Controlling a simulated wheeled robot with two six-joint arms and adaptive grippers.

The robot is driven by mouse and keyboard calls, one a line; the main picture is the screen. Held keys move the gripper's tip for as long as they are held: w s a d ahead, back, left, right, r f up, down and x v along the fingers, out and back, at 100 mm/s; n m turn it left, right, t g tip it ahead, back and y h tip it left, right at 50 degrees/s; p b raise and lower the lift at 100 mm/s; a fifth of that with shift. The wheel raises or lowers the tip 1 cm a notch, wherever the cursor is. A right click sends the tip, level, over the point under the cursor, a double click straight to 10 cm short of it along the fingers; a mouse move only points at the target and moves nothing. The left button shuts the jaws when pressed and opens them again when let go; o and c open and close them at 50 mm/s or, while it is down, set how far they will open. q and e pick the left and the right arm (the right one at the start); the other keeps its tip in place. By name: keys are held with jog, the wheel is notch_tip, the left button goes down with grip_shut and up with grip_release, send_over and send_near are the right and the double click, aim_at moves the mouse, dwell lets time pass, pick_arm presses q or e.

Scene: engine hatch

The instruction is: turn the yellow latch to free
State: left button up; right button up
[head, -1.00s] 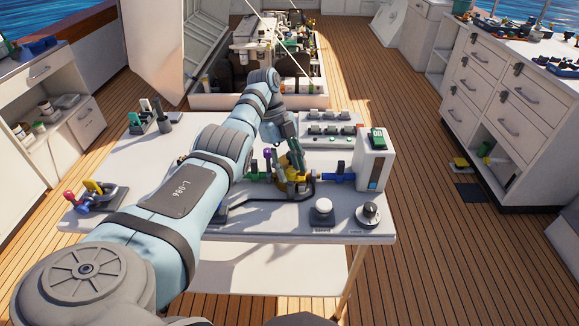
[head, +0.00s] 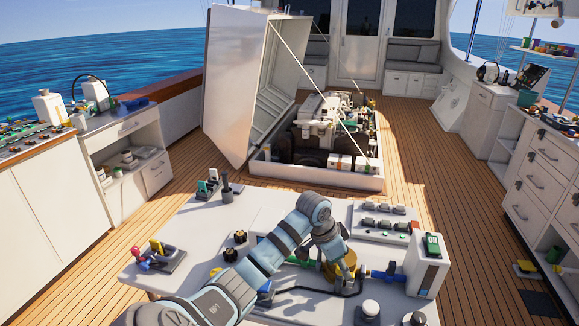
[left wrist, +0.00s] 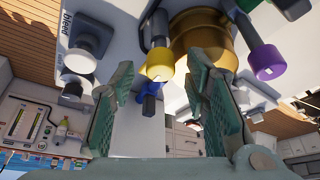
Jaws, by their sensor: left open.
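A short lever with a yellow cap (left wrist: 160,65) shows in the left wrist view, just beyond the gap between my left fingers. A brass-coloured cylinder (left wrist: 205,40) stands close beside it, with a purple-capped lever (left wrist: 266,62) to the right. My left gripper (left wrist: 165,105) is open, its two green pads well apart, with nothing clearly held. In the head view my left gripper (head: 346,270) is down at the brass-yellow fitting (head: 328,271) on the pipe assembly. My arm and gripper partly cover this fitting, and the yellow cap cannot be told apart there. My right gripper is not in view.
The white table (head: 185,225) carries a grey-white box (head: 427,268), a row of switches (head: 385,223), and a stand with yellow and red levers (head: 160,257) at left. A white-capped button (left wrist: 82,55) is near my left finger. The open engine hatch (head: 315,180) lies behind.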

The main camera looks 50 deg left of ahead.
pick_arm(q)
notch_tip(320, 180, down, 2)
jog(key=n+b, duration=0.2)
jog(key=shift+d+y+b, duration=0.1)
jog(key=shift+y+b, duration=0.2)
jog(key=shift+y, duration=0.1)
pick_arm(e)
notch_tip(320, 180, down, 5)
pick_arm(q)
jog(key=w+p+v, duration=0.1)
jog(key=p+v, duration=0.4)
jog(key=v, duration=1.2)
jog(key=s+d+f, duration=0.5)
jog(key=f, duration=0.6)
jog(key=s+d+f, duration=0.4)
jog(key=d+f, duration=0.1)
jog(key=f, duration=0.6)
jog(key=s+a+f+n+p, duration=0.1)
jog(key=s+f, duration=0.3)
jog(key=f, duration=0.4)
jog(key=s+a+f+n+g+y+p, duration=0.1)
jog(key=s+f+p, duration=0.2)
jog(key=f, duration=0.5)
jog(key=shift+s+a+g+p, duration=0.15)
jog(key=shift+s+g+p, duration=0.15)
jog(key=shift+s+p, duration=0.15)
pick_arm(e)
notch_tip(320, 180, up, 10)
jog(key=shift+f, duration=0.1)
